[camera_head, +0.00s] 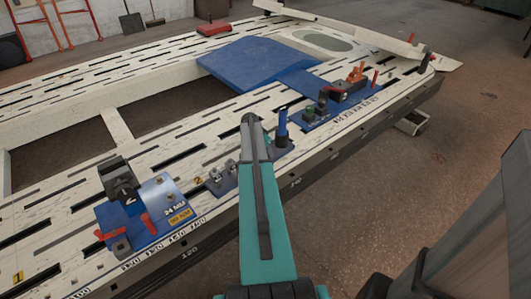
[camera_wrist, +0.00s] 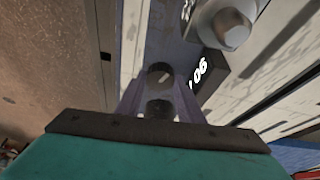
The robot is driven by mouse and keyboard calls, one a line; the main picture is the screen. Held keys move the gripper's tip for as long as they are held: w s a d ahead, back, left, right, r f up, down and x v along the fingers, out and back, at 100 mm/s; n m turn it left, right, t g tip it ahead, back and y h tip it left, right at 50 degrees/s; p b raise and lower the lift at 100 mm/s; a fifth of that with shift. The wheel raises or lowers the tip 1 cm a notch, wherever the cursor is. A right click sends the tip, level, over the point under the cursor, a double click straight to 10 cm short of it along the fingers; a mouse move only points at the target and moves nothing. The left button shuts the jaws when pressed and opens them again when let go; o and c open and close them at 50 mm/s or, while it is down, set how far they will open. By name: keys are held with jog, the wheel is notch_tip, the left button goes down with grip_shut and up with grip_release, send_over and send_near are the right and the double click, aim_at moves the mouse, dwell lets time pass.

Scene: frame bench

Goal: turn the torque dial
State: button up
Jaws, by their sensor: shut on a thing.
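In the wrist view, my gripper (camera_wrist: 159,103) has its two pale fingers on either side of a small dark round knob, which I take to be the torque dial (camera_wrist: 160,76). The fingers are shut on it. A light mark shows on the dial's face. A dark plate (camera_wrist: 205,76) with white digits that look like "06" stands just right of it. In the head view my own teal arm reaches over the bench rail and hides the dial and fingertips.
A metal knob-like part (camera_wrist: 230,28) is close by at the upper right of the wrist view.

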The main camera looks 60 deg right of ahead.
jog(key=shift+w+a+f+m+g+y+b, duration=0.15)
jog(key=shift+m+g, duration=0.1)
jog(key=shift+m, duration=0.45)
jog(key=shift+w+d+r+m+g+y+b, duration=0.1)
jog(key=shift+m+g, duration=0.1)
jog(key=shift+m, duration=0.5)
jog(key=shift+w+a+f+m+g+y+b, duration=0.15)
jog(key=shift+m+g, duration=0.1)
jog(key=shift+m, duration=0.45)
jog(key=shift+s+r, duration=0.1)
jog(key=o, duration=1)
jog(key=shift+o, duration=0.3)
jog(key=shift+d+r, duration=0.1)
jog(key=shift+d, duration=0.05)
jog(key=shift+r, duration=0.15)
jog(key=v, duration=1.3)
jog(key=shift+a+r+p, duration=0.15)
jog(key=shift+a+p, duration=0.05)
jog(key=shift+p, duration=0.1)
